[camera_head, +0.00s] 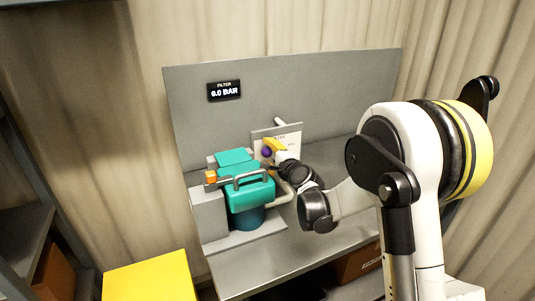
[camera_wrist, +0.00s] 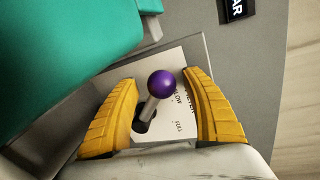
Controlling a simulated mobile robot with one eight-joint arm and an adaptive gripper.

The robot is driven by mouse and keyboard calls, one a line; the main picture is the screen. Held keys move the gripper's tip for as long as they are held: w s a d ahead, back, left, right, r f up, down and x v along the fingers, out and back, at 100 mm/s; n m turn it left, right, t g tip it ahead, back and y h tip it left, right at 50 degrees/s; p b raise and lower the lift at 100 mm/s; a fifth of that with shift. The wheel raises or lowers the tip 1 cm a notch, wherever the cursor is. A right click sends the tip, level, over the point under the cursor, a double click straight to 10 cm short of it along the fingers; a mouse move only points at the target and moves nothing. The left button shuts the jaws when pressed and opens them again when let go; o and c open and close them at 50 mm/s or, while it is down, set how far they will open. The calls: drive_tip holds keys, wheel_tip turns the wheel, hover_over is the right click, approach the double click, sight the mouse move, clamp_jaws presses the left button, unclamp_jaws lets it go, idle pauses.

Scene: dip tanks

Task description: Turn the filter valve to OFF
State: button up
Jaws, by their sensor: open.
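The filter valve is a grey lever with a purple ball knob (camera_wrist: 161,84), rising from a slot in a white label plate (camera_wrist: 183,112). In the wrist view the plate reads "FULL" and part of "LOW"; the rest of the lettering is hidden or cut off. My gripper (camera_wrist: 159,85) has its two yellow fingers apart on either side of the knob, with gaps on both sides. In the head view the purple knob (camera_head: 266,152) shows at the plate (camera_head: 291,138), beside the yellow fingers of my gripper (camera_head: 273,146). I see no OFF mark.
A teal filter unit (camera_head: 250,193) with a handle and an orange knob (camera_head: 210,176) stands just left of the valve. A display (camera_head: 224,90) on the grey back panel (camera_head: 320,85) reads "FILTER 6.0 BAR". A pipe (camera_head: 281,193) runs below the valve. A yellow box (camera_head: 150,278) is at lower left.

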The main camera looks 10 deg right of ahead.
wheel_tip(320, 180, up, 10)
idle(0.5)
